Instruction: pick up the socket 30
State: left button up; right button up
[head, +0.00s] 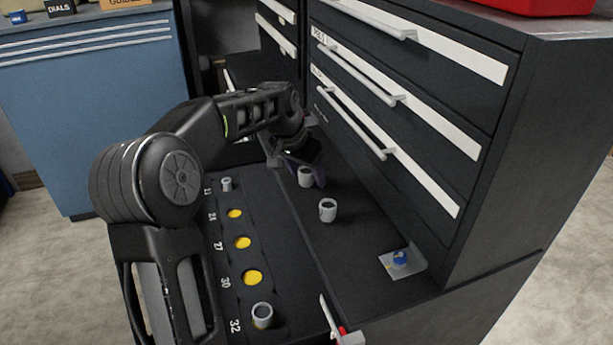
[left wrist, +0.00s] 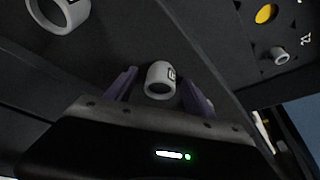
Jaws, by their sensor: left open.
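Two loose grey sockets stand on the dark drawer surface. One socket (head: 305,177) is between the purple fingers of my left gripper (head: 312,172). In the left wrist view this socket (left wrist: 160,78) sits between the open fingers (left wrist: 160,90), with a gap on each side; its small label is too small to read. The other socket (head: 327,210) stands nearer the front and shows larger at the upper left of the left wrist view (left wrist: 58,12). I cannot read which one is 30. The yellow recess marked 30 (head: 252,277) is empty. My right gripper is not in view.
A dark tray (head: 285,285) has a row of numbered recesses; sockets stand at the far end (head: 227,184) and at 32 (head: 262,315). Drawer fronts with pale handles (head: 385,152) rise close on the right. A white card with a blue item (head: 400,259) lies at front right.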

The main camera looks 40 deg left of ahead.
pick_arm(q)
jog(key=shift+c, duration=0.2)
grip_shut()
dwell(0.4)
